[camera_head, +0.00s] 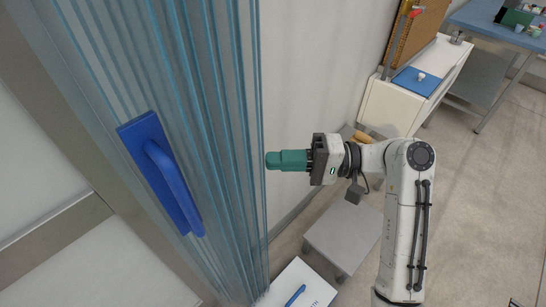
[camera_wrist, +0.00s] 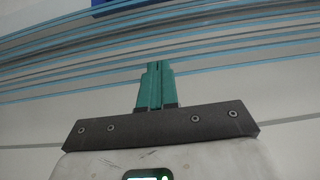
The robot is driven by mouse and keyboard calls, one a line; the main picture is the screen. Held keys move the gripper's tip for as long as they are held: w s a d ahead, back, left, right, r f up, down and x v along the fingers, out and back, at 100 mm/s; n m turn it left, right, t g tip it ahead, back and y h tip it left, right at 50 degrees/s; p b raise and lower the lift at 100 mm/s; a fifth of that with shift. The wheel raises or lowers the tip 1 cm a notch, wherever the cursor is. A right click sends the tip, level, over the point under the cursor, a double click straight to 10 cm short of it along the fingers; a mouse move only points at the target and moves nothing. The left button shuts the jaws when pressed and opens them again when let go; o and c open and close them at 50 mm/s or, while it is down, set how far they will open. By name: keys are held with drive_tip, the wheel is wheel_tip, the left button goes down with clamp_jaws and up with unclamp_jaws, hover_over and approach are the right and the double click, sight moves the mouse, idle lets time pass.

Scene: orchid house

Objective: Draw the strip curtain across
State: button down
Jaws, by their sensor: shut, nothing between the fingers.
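The strip curtain (camera_head: 222,130) hangs as bunched, see-through strips with blue edges at the left of the head view. A blue plate with a blue handle (camera_head: 172,180) is on the curtain's face. My gripper (camera_head: 268,161) is shut and empty, at the curtain's right edge with its fingers pointing left. In the head view a gap separates it from the blue handle; whether the fingertips touch the strips I cannot tell. In the wrist view the shut green fingers (camera_wrist: 155,72) point at the curtain strips (camera_wrist: 230,38), and a blue patch shows at the top edge.
A grey stool (camera_head: 343,235) stands below my arm. A white cabinet (camera_head: 392,105) with a blue mat (camera_head: 417,81) stands behind it, and a blue table (camera_head: 500,22) is at the top right. A white box (camera_head: 300,284) with a blue handle is at the bottom.

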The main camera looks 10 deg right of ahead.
drive_tip(key=a+p, duration=0.3)
drive_tip(key=a, duration=0.8)
drive_tip(key=shift+s+a, duration=0.2)
drive_tip(key=shift+s, duration=0.15)
drive_tip(key=shift+a+f, duration=0.1)
